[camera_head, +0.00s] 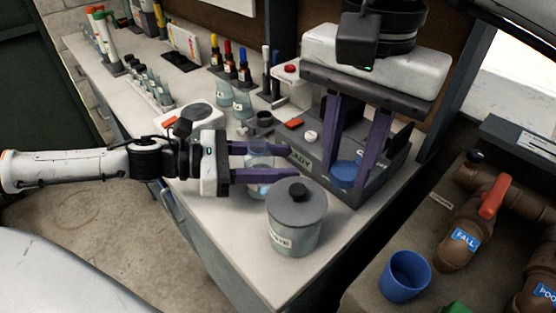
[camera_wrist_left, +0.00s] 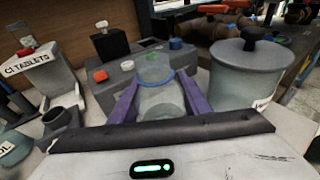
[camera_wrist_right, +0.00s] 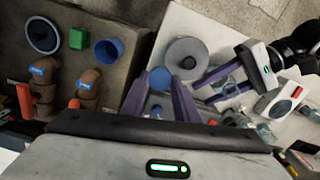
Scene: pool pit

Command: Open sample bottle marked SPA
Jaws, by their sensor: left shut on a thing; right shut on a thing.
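My left gripper (camera_head: 262,172) is shut on a clear bottle (camera_head: 259,162) above the bench, left of the grey-lidded jar. In the left wrist view the bottle (camera_wrist_left: 160,100) stands between the purple fingers with a blue ring near its top and no cap visible on it. I cannot read any SPA mark. My right gripper (camera_head: 343,168) points down over the grey device and is shut on a round blue cap (camera_head: 343,175). In the right wrist view the blue cap (camera_wrist_right: 159,78) sits between the fingertips, apart from the bottle.
The grey-lidded jar (camera_head: 297,220) stands near the bench's front corner. The grey device (camera_head: 385,165) is under my right gripper. Clear bottles (camera_head: 240,103), dropper bottles (camera_head: 228,62) and a vial rack (camera_head: 150,88) stand behind. A blue cup (camera_head: 404,275) and pipes are at the right.

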